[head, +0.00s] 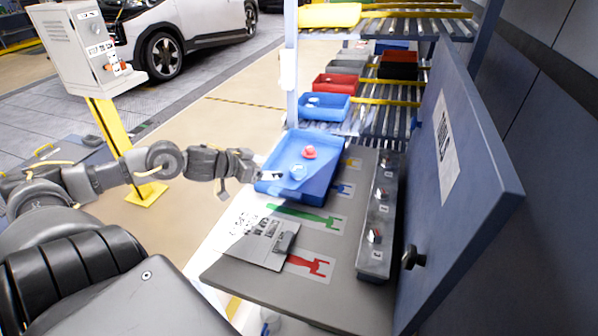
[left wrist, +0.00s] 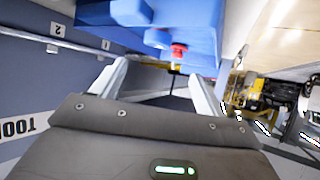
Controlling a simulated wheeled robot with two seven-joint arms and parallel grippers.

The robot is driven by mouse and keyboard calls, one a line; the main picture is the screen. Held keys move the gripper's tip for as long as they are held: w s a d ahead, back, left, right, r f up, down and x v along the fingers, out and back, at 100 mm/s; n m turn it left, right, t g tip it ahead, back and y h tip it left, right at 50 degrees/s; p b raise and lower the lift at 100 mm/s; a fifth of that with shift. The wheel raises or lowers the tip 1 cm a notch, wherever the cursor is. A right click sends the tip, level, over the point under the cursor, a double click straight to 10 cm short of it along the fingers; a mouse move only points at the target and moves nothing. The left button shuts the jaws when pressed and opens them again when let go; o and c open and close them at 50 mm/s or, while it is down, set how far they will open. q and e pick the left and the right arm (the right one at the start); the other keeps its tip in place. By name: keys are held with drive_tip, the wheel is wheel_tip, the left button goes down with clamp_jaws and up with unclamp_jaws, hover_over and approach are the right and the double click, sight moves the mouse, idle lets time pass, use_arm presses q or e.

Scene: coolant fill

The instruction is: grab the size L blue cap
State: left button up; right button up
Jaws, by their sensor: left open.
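A blue tray (head: 325,176) sits at the far left end of the grey bench. A light blue cap (head: 298,171) is in it, near the side facing my left arm. A red cap (head: 309,152) is just behind it. I cannot read a size on either cap. My left gripper (head: 246,177) is open and empty, just left of the tray. In the left wrist view its two fingers (left wrist: 160,82) are spread, with the blue tray (left wrist: 207,30) and the red cap (left wrist: 178,51) beyond them. Blue shapes (left wrist: 131,12) there may be caps. My right gripper is not in view.
The grey bench (head: 340,268) carries coloured tool outlines, a grey sheet (head: 262,243) and a raised strip with several knobs (head: 376,230). A blue cabinet door (head: 455,190) stands along the right. Behind is a roller rack with another blue bin (head: 324,108) and a red bin (head: 335,84).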

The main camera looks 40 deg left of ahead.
sight(298, 173)
use_arm(q)
drive_tip(key=x, duration=0.3)
drive_tip(key=shift+r, duration=0.1)
drive_tip(key=shift+w+d+f, duration=0.1)
drive_tip(key=shift+w+f, duration=0.2)
drive_tip(key=shift+w, duration=0.25)
drive_tip(key=shift+w+d+f, duration=0.1)
drive_tip(key=shift+w+f, duration=0.05)
drive_tip(key=shift+w, duration=0.05)
drive_tip(key=shift+w+d+f, duration=0.1)
drive_tip(key=shift+w+f, duration=0.05)
drive_tip(key=shift+w, duration=0.05)
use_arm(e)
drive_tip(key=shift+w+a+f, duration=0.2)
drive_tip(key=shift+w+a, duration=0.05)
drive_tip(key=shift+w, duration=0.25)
use_arm(q)
drive_tip(key=shift+w, duration=0.1)
